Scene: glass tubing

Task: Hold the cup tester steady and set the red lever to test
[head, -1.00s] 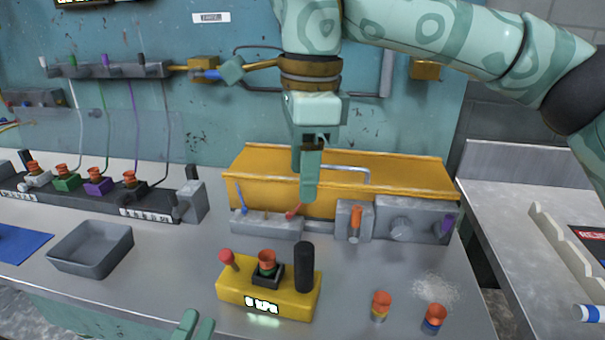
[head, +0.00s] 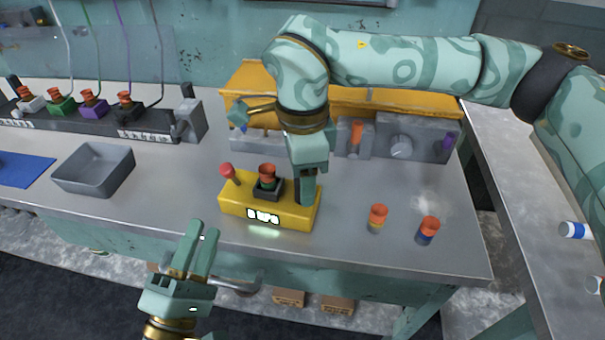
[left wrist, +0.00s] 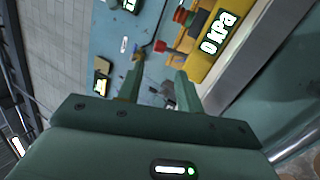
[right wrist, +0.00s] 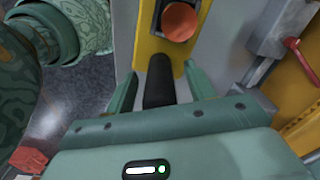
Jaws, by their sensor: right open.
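The yellow cup tester (head: 240,207) stands on the bench with an orange cup (head: 267,171) in its middle socket. Its red lever (head: 227,170) stands upright at the left end, tilted a little left. The lever's red knob also shows in the left wrist view (left wrist: 160,46), where the display (left wrist: 218,33) reads 0 kPa. My right gripper (head: 306,198) is open at the tester's right end. In the right wrist view the black handle (right wrist: 158,82) stands between its fingers. My left gripper (head: 203,229) is open and empty in front of the bench edge, below and left of the tester.
Two loose orange-topped cups (head: 378,217) (head: 428,230) stand right of the tester. A grey tray (head: 92,168) and a blue mat (head: 25,170) lie at left. A black rack (head: 75,131) with several cups is behind them. A grey control panel (head: 424,137) stands behind the tester.

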